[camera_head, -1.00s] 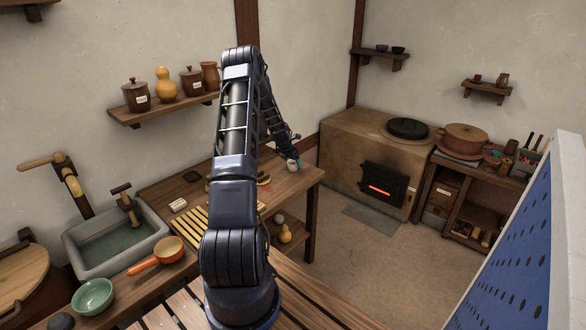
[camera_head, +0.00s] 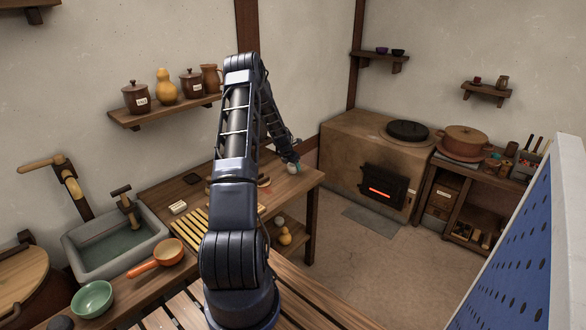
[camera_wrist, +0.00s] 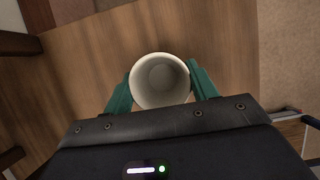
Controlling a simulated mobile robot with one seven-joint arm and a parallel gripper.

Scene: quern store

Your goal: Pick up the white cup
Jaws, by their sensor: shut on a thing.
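The white cup (camera_wrist: 160,82) is seen from above in the wrist view, its round mouth open and its inside empty. My gripper (camera_wrist: 160,88) has its two green fingers pressed against opposite sides of the cup, shut on it. The wooden counter (camera_wrist: 95,60) lies beneath; I cannot tell whether the cup touches it. In the head view the cup (camera_head: 292,168) is a small pale shape at the counter's right end, partly hidden by my gripper (camera_head: 296,160).
A stone sink (camera_head: 115,242), an orange ladle (camera_head: 158,258) and a green bowl (camera_head: 92,298) are at the left. The stove (camera_head: 365,165) with a glowing opening stands beyond the counter's right end. Open floor (camera_head: 370,260) lies in front of it.

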